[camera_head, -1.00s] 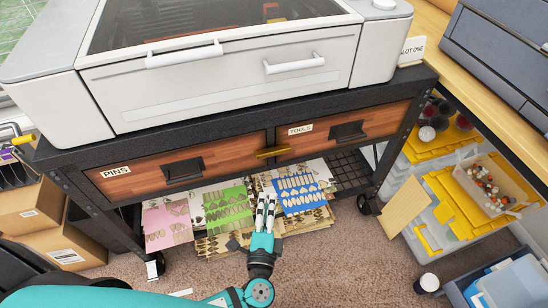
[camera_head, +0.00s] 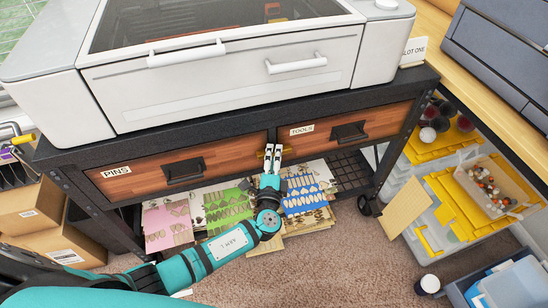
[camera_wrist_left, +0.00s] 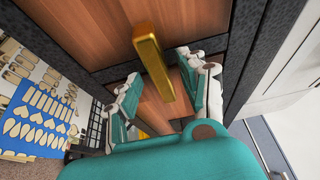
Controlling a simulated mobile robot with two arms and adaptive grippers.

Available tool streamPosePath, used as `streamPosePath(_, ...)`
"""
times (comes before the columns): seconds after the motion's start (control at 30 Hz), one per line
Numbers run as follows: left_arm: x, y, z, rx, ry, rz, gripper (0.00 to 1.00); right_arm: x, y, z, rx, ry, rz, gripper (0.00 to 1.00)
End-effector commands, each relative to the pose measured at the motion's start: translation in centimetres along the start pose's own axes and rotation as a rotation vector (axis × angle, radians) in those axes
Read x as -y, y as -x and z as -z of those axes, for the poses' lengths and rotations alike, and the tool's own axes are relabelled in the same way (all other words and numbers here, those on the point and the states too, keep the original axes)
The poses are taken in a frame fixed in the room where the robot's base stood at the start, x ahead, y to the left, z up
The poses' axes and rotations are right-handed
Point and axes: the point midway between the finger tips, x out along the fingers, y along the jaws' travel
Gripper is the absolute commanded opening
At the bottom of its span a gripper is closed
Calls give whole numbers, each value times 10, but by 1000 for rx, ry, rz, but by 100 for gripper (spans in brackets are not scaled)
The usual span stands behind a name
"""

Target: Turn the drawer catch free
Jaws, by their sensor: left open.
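The brass drawer catch (camera_wrist_left: 150,50) is a bar lying across the dark strip between the PINS drawer (camera_head: 147,172) and the TOOLS drawer (camera_head: 377,123). In the head view, my left gripper (camera_head: 272,151) is at the catch and hides most of it. In the left wrist view, my left gripper (camera_wrist_left: 163,88) is open, with one finger on each side of the catch's near end. I cannot tell whether either finger touches it. Both drawers look shut. My right gripper is not in view.
A white machine (camera_head: 230,80) stands on the black cart above the drawers. Patterned sheets (camera_head: 167,222) lie on the shelf below. Cardboard boxes (camera_head: 60,240) are at left, and clear bins with yellow latches (camera_head: 455,200) at right. Carpet in front is mostly free.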

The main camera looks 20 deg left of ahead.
Motion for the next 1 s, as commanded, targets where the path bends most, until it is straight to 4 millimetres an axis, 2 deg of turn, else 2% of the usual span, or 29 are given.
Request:
streamPosePath(0.23,0,-1,0,0,0,0,42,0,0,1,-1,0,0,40)
streamPosePath(0.57,0,-1,0,1,0,0,0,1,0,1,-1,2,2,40)
streamPosePath(1.0,2,-1,0,1,-49,-22,0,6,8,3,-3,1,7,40)
